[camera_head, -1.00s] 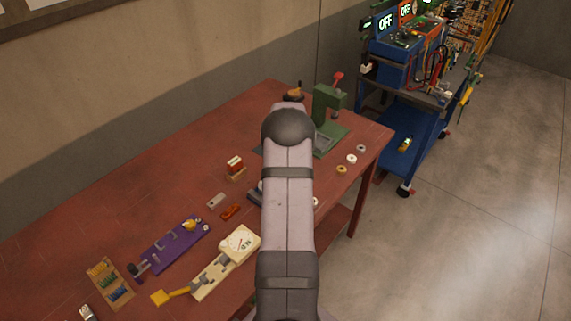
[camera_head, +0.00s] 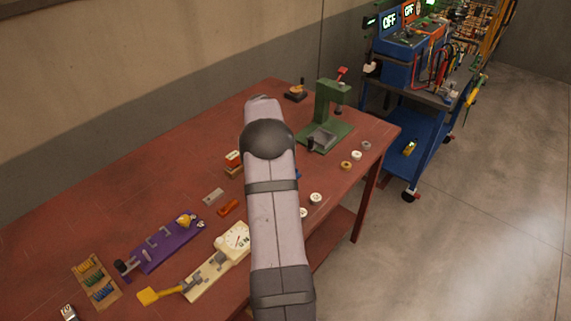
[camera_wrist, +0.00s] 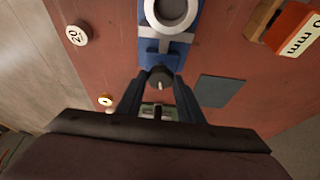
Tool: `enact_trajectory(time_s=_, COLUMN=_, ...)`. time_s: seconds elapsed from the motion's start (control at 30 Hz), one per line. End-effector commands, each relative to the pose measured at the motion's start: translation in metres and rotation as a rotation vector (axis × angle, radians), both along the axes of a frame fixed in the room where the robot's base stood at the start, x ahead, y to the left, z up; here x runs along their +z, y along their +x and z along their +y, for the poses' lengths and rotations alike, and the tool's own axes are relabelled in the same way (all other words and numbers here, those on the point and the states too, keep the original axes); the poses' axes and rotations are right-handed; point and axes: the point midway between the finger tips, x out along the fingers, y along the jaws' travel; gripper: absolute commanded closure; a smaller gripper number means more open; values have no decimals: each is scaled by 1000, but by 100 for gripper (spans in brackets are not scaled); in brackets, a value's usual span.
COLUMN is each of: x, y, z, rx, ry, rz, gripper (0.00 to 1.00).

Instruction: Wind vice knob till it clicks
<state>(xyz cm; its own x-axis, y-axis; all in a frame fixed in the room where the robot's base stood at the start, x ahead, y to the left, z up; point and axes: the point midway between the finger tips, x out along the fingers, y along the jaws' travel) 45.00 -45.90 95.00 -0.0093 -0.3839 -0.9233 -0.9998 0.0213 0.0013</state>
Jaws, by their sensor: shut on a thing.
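The blue vice (camera_wrist: 166,48) is at the top centre of the wrist view, with a pale round ring (camera_wrist: 172,8) at its upper part. Its dark knob (camera_wrist: 160,72), with a light mark on it, sits at the vice's near end. My gripper (camera_wrist: 160,82) is shut on the knob, a dark finger on each side. In the head view my arm covers the gripper and knob; only a small blue bit of the vice (camera_head: 297,174) shows beside the arm.
A green press (camera_head: 328,112) stands towards the back right of the red table (camera_head: 130,178). Small round discs (camera_head: 356,155) lie near its right edge. A purple fixture (camera_head: 160,245) and a cream dial gauge (camera_head: 233,240) lie at left. A blue cart (camera_head: 405,135) stands beyond.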

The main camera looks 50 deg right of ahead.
Motion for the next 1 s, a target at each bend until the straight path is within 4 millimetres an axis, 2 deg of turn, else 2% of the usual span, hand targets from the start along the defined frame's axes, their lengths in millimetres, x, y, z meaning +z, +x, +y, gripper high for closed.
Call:
enact_trajectory(time_s=0.5, x=2, y=5, z=-1, rx=-438, ry=0, rz=-1, gripper=89)
enact_trajectory(time_s=1.0, x=1, y=6, z=-2, rx=-584, ry=1, rz=-4, gripper=89)
